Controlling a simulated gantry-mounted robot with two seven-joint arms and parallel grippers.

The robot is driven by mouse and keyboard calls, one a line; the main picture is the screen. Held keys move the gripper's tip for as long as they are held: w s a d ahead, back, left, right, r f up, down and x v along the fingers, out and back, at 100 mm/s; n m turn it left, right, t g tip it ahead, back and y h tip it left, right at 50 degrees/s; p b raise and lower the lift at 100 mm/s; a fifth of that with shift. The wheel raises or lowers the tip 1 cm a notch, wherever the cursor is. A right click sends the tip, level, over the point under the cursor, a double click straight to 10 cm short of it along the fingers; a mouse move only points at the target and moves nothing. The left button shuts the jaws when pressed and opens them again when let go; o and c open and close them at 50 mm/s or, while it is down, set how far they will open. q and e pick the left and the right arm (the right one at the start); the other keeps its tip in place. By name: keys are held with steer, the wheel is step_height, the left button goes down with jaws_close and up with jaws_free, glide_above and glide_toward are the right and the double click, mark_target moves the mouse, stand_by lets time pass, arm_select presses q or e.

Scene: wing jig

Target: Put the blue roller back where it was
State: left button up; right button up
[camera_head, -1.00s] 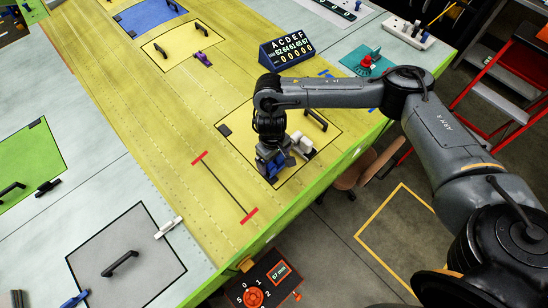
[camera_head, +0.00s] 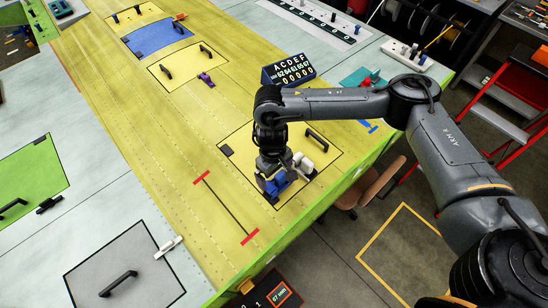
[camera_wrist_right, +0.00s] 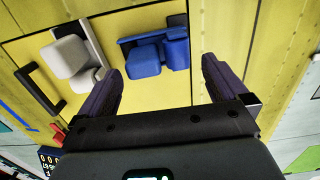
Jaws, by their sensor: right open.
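The blue roller (camera_head: 278,185) rests on a yellow panel with a black outline (camera_head: 237,133), beside a white roller (camera_head: 303,163). My right gripper (camera_head: 268,172) is over the panel, right at the blue roller, and partly hides it in the head view. In the right wrist view the blue roller (camera_wrist_right: 155,55) lies on the panel, ahead of and between the spread fingers of my gripper (camera_wrist_right: 162,70). No finger is seen closed on it. The white roller (camera_wrist_right: 72,57) lies left of the left finger. My left gripper is not in view.
A black handle (camera_head: 317,140) stands on the same panel. A purple clamp (camera_head: 206,79), a black letter board (camera_head: 288,70) and a teal block (camera_head: 358,78) lie further back. The table's green front edge (camera_head: 325,205) is close by.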

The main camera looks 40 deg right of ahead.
mark_target(274, 176)
step_height(274, 176, up, 8)
steer(key=s+a+f+n+t+y, duration=0.1)
steer(key=a+f+n+y, duration=0.2)
steer(key=a, duration=0.7)
steer(key=s+a+f+n+t+y, duration=0.1)
steer(key=s+a+f+n, duration=0.2)
steer(key=a, duration=0.7)
steer(key=s+a+r+n+t+y, duration=0.1)
steer(key=a+r+n+t+y, duration=0.2)
steer(key=a, duration=0.4)
steer(key=s+a+r+t+y, duration=0.1)
steer(key=a+r+t+y, duration=0.1)
steer(key=a+r, duration=0.45)
steer(key=d+f+m+t+h, duration=0.2)
steer(key=d+f+m+h, duration=0.25)
steer(key=d, duration=0.65)
steer(key=s+d+f+m+g+h, duration=0.1)
steer(key=s+d+f+g+h, duration=0.1)
steer(key=s+d+f, duration=0.2)
steer(key=s+d+f+m+g+h, duration=0.1)
steer(key=s+d+f, duration=0.3)
steer(key=s+d, duration=0.4)
steer(key=d+g+h, duration=0.1)
steer(key=d, duration=0.3)
steer(key=shift+d+m+g+p, duration=0.35)
steer(key=shift+g, duration=0.05)
steer(key=shift+s, duration=0.1)
